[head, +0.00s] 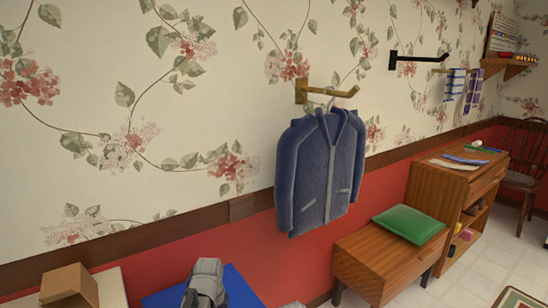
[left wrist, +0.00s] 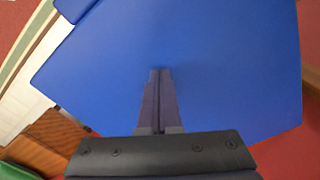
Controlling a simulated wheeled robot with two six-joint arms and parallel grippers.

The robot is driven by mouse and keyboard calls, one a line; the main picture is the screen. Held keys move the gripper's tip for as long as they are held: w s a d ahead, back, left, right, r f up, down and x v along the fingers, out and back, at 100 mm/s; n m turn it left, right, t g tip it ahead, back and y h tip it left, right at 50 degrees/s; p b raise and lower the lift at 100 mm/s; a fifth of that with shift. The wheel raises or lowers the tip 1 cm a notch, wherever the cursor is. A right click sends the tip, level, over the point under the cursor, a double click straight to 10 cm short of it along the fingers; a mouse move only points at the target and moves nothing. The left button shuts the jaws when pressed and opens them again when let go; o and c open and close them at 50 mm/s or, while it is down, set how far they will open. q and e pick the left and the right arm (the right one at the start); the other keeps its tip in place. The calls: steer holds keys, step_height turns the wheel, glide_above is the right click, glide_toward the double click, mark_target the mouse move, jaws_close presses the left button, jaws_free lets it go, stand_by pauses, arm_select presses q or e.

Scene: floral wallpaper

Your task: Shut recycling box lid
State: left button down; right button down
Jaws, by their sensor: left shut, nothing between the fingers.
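The blue recycling box (head: 238,292) shows at the bottom edge of the head view, partly hidden by a grey part of my arm. In the left wrist view a broad flat blue panel (left wrist: 230,65), which looks like its lid, fills most of the picture. My left gripper (left wrist: 159,72) is shut and empty, its fingers pointing over this panel. I cannot tell whether the fingertips touch it. A smaller blue part (left wrist: 75,8) shows at the top left corner. The lid's angle is not clear. My right gripper is not in view.
A cardboard box (head: 70,287) stands on a pale surface left of the blue box. A blue jacket (head: 320,170) hangs from a wall hook. A wooden bench (head: 375,265) with a green cushion (head: 410,223) and a desk (head: 445,190) stand along the red wall.

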arm_select(q)
steer(key=shift+r, duration=0.15)
step_height(320, 180, up, 14)
steer(key=p, duration=1.4)
stand_by(0.3)
steer(key=s+d+r+m+p, duration=0.2)
steer(key=s+d, duration=0.3)
steer(key=s, duration=0.2)
steer(key=s+d+r+m+y+p, duration=0.1)
steer(key=s+d+r+m+p, duration=0.1)
steer(key=s+d, duration=0.3)
steer(key=shift+s+d+r+m+p, duration=0.25)
steer(key=shift+s+r+m+p, duration=0.1)
steer(key=shift+s, duration=0.8)
